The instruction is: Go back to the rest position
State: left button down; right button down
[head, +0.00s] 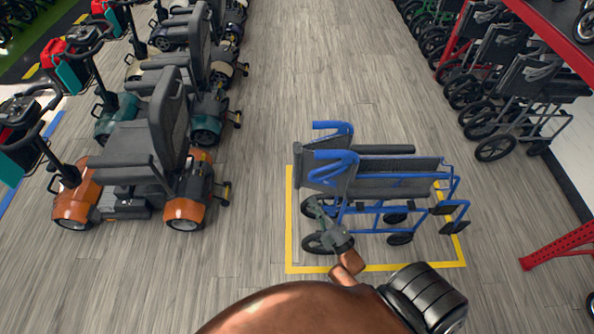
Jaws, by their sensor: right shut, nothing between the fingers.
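My right gripper (313,203) is shut with nothing between its fingers. It shows in front of the rear left wheel area of a blue-framed wheelchair (390,185); I cannot tell whether it touches the chair. The wheelchair has a dark grey seat and back and blue push handles, and it stands inside a yellow floor outline (289,240). My gripper hides part of its lower left frame. My left gripper is out of view.
An orange mobility scooter (130,170) stands at the left, with more scooters in a row behind it. Folded dark wheelchairs (510,90) line the right wall by a red rack (550,40). A red perforated beam (560,245) is at the lower right. The middle aisle is clear.

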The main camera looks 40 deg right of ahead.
jog(key=s+a+f+m+g, duration=0.15)
jog(key=s+f+g, duration=0.25)
jog(key=f, duration=0.7)
jog(key=s+a+f+m+g, duration=0.1)
jog(key=s+f+m+g, duration=0.3)
jog(key=f, duration=0.7)
jog(key=s+a+f+g, duration=0.1)
jog(key=s+f+g, duration=0.3)
jog(key=f, duration=0.8)
jog(key=s+f+m+g, duration=0.1)
jog(key=s+f+g, duration=0.2)
jog(key=s, duration=0.8)
jog(key=s+a+f+m+g, duration=0.1)
jog(key=s+f+m+g, duration=0.1)
jog(key=s+f, duration=0.5)
jog(key=s+f+m+g, duration=0.2)
jog(key=s+f+g, duration=0.2)
jog(key=s, duration=1.1)
notch_tip(320, 180, down, 2)
jog(key=shift+s+a+f, duration=0.1)
jog(key=shift+s+a, duration=0.05)
jog(key=shift+a, duration=0.1)
